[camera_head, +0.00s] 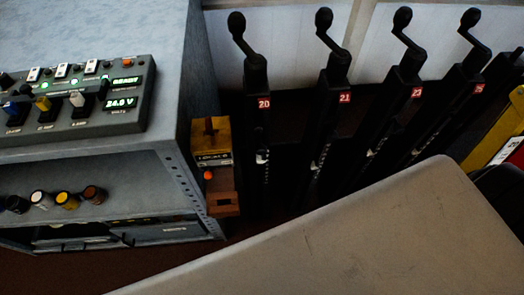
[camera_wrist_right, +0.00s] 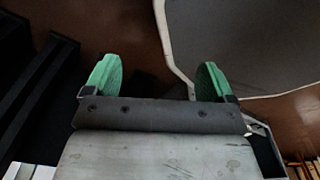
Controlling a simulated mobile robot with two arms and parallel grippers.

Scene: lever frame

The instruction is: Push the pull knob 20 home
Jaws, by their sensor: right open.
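The black lever post labelled 20 (camera_head: 257,130) stands leftmost in a row, just right of the grey cabinet. It has a black crank with a round knob (camera_head: 237,21) on top and a small pale knob-like part (camera_head: 262,157) below the red 20 plate (camera_head: 264,103). I cannot tell how far that part sticks out. My right gripper (camera_wrist_right: 158,80) shows in the right wrist view. Its two green fingers are wide apart, with nothing between them, above a brown floor. It is not in the head view, and my left gripper is not in view.
More lever posts stand to the right, among them 21 (camera_head: 345,97). A grey cabinet (camera_head: 170,80) carries a control panel (camera_head: 80,95) at left. A yellow box (camera_head: 210,140) hangs on its side near post 20. A large pale surface (camera_head: 350,235) fills the lower right foreground.

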